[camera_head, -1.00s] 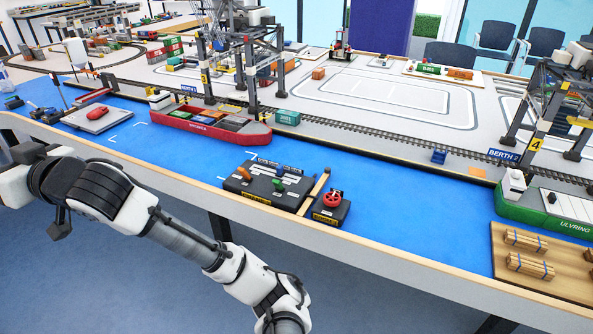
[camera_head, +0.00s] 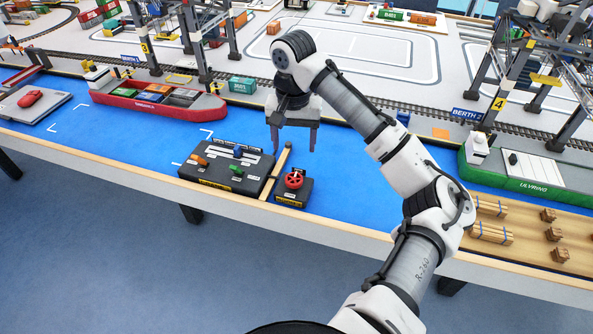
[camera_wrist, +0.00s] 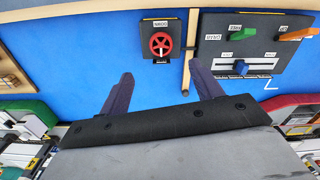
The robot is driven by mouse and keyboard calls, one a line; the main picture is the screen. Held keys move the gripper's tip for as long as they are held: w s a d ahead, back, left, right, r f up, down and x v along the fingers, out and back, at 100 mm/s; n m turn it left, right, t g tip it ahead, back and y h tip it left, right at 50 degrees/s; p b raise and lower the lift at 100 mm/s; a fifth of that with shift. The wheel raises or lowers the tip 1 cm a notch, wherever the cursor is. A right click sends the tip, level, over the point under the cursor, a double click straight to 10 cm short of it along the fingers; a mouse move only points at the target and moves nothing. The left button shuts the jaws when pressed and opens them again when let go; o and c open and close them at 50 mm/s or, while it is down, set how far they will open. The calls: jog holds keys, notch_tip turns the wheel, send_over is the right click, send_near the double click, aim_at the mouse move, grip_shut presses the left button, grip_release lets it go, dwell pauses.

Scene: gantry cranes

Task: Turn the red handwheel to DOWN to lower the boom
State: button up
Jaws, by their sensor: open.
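The red handwheel (camera_head: 293,180) sits on a small dark box (camera_head: 291,194) near the front edge of the blue table strip. In the wrist view the handwheel (camera_wrist: 161,44) is at the top middle, with a white label above it and a pale label below. My gripper (camera_head: 293,150) is open and empty, above and a little behind the handwheel box, fingers pointing down. In the wrist view my gripper's fingers (camera_wrist: 166,88) are spread apart, with the wheel beyond them. Nothing touches the wheel. The wheel's label wording is too small to read surely.
A dark control panel (camera_head: 218,178) with orange, blue and green levers stands left of the handwheel. A wooden bar (camera_head: 276,170) lies between them. A red ship (camera_head: 150,102) and gantry cranes are behind. Stacked timber (camera_head: 492,232) lies at right. Blue surface right of the wheel is clear.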

aim_at(294, 178)
notch_tip(294, 178, down, 12)
jog(key=shift+r+p, duration=0.1)
jog(key=shift+p, duration=0.35)
jog(key=c, duration=1)
